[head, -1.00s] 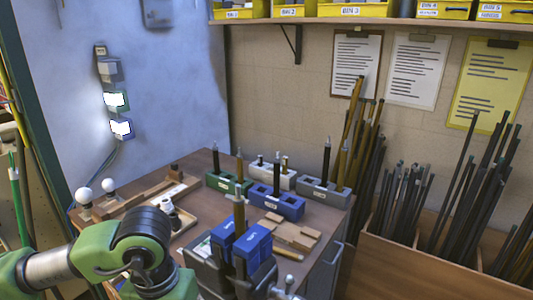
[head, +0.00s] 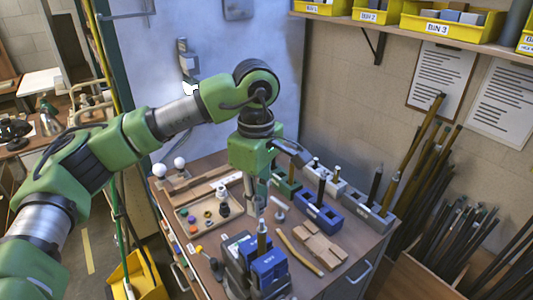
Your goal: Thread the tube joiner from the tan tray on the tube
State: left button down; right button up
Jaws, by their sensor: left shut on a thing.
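My left arm comes in from the left, and its left gripper (head: 258,198) points down over the bench, close to the top of the tube. It is shut on a small part, mostly hidden by the fingers, that I take to be the tube joiner. I cannot tell whether the held part touches the tube. The tan tray (head: 188,234) lies left of the gripper, with several small coloured rings and a white and black part. My right gripper is out of view.
Blue, green and grey holder blocks (head: 320,217) with upright rods stand behind the vise. Two white bulbs (head: 179,162) stand at the back left. Bins sit on the wall shelf.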

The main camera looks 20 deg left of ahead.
aim_at(261, 212)
pick_arm(q)
jog(key=shift+w+d+r+n, duration=0.15)
jog(key=shift+w+r, duration=0.1)
jog(key=shift+r, duration=0.2)
jog(key=shift+w+d+r+n, duration=0.1)
jog(key=shift+w+r+n, duration=0.1)
jog(key=shift+r, duration=0.2)
jog(key=shift+w+r, duration=0.1)
jog(key=shift+w, duration=0.1)
jog(key=shift+s+f, duration=0.25)
jog(key=shift+f, duration=0.2)
notch_tip(261, 212, down, 2)
jog(key=shift+f+b, duration=0.15)
jog(key=shift+b, duration=0.5)
jog(key=shift+w+f+b, duration=0.1)
jog(key=shift+f+b, duration=0.3)
jog(key=shift+f, duration=0.4)
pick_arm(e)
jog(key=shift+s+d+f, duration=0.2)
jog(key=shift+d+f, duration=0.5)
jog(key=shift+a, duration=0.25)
pick_arm(q)
jog(key=shift+f+b, duration=0.8)
jog(key=shift+f, duration=0.1)
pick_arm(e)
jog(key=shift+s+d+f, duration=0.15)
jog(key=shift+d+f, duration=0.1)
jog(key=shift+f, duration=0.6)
